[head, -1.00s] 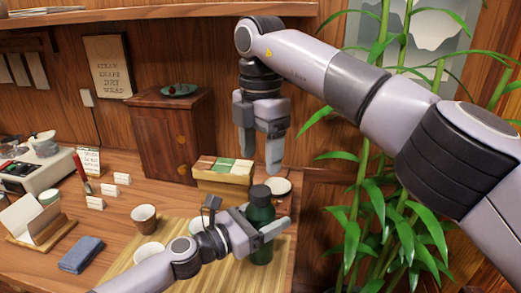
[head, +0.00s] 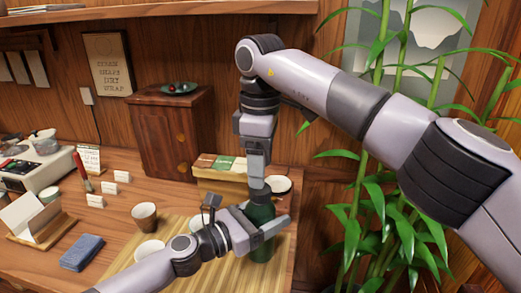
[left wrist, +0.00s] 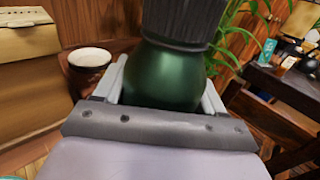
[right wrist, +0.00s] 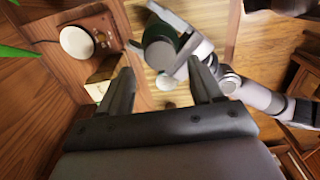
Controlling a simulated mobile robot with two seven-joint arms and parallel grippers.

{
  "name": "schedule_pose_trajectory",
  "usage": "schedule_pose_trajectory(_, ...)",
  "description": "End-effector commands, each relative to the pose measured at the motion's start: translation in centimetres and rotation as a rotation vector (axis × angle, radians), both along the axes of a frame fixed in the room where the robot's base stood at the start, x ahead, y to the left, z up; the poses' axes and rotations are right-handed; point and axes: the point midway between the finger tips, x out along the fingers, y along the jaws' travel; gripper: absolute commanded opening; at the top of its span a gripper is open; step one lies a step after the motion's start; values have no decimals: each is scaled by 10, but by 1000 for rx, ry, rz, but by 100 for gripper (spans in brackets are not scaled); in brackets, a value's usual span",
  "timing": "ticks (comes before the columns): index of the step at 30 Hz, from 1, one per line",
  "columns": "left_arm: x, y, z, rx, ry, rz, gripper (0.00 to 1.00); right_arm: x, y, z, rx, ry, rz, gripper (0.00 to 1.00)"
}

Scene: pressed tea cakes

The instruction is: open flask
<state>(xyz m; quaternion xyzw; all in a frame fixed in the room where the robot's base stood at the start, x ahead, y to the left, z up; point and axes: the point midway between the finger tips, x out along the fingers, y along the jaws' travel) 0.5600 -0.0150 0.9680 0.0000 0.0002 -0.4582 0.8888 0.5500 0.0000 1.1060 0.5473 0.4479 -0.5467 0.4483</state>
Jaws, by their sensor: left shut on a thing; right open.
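The dark green flask (head: 262,243) stands upright on the bamboo mat at the counter's right side. My left gripper (head: 266,230) is shut around its body; the left wrist view shows the green body (left wrist: 165,76) between the fingers and the dark ribbed cap (left wrist: 185,22) on top. My right gripper (head: 258,178) points down right above the flask and hides most of the cap in the head view. In the right wrist view its fingers (right wrist: 162,85) are open, with the round cap (right wrist: 160,54) beyond the tips, roughly between them. Whether they touch it I cannot tell.
A box of wrapped tea cakes (head: 222,183) and a pale-topped round dish (head: 278,184) stand close behind the flask. Cups (head: 145,215) and a folded blue cloth (head: 82,252) lie to the left. Bamboo plants (head: 385,200) stand to the right.

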Motion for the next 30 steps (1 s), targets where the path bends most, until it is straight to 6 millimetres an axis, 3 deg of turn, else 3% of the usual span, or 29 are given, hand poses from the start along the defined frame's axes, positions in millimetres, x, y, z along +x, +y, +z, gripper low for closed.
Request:
schedule_pose_trajectory(3, 0, 0, 0, 1, 0, 0, 0, 0, 0, -21, 0, 4, 1, 66)
schedule_pose_trajectory(9, 0, 0, 0, 1, 0, 0, 0, 0, 0, -43, 0, 1, 1, 66)
schedule_pose_trajectory(20, 0, 0, 0, 1, 0, 0, 0, 0, 0, -50, 0, 0, 1, 66)
schedule_pose_trajectory(21, 0, 0, 0, 1, 0, 0, 0, 0, 0, -50, 0, 0, 1, 62)
schedule_pose_trajectory(26, 0, 0, 0, 1, 0, 0, 0, 0, 0, -50, 0, 0, 1, 10)
schedule_pose_trajectory(30, 0, 0, 0, 1, 0, 0, 0, 0, 0, -50, 0, 0, 1, 7)
